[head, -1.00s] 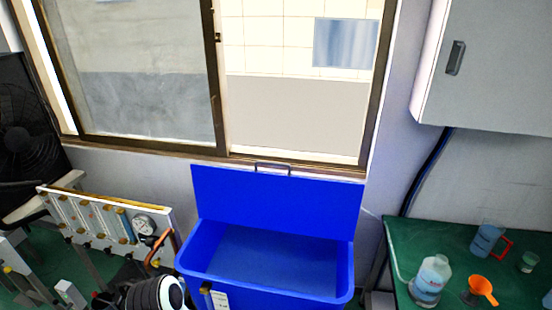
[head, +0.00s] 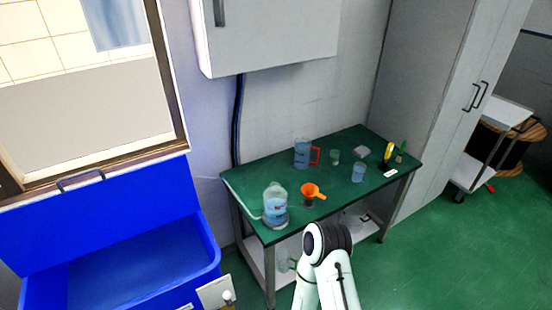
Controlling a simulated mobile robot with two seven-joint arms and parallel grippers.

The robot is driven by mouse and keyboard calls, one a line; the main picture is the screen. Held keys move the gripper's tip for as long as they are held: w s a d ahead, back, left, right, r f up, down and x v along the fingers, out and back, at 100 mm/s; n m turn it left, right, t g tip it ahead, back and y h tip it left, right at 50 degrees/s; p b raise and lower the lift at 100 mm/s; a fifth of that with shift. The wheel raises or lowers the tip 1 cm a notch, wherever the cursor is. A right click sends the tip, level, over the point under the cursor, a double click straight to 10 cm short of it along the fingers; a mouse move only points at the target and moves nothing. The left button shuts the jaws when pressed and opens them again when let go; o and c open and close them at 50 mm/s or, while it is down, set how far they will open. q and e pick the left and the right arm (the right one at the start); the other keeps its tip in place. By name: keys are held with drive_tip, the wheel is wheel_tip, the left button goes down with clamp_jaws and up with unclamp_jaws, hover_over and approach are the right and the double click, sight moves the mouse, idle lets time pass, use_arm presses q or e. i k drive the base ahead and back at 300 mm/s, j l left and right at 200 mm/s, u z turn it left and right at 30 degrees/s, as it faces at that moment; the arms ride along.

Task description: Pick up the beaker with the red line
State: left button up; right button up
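A green-topped table (head: 262,222) stands right of the middle. On it, toward the back, is a clear jug-like beaker (head: 302,153) with bluish contents and a red handle. A smaller clear beaker (head: 358,172) stands to its right, and a small greenish glass (head: 335,157) stands between them. I cannot make out a red line on any of them at this size. All of these stand upright. One of my arms shows in front of the table, but its gripper is out of the picture. My other gripper is not in view either.
A clear bottle (head: 275,206) and an orange funnel (head: 312,193) stand at the table's left front. Small items, one yellow (head: 389,152), are at its right end. A blue open bin (head: 120,270) is at left. A wall cabinet (head: 270,35) hangs above.

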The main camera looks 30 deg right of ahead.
sight(360, 168)
drive_tip(key=z, duration=1.8)
drive_tip(key=u, duration=2.25)
drive_tip(key=z, duration=2.25)
drive_tip(key=i+l, duration=0.15)
drive_tip(key=u, duration=0.05)
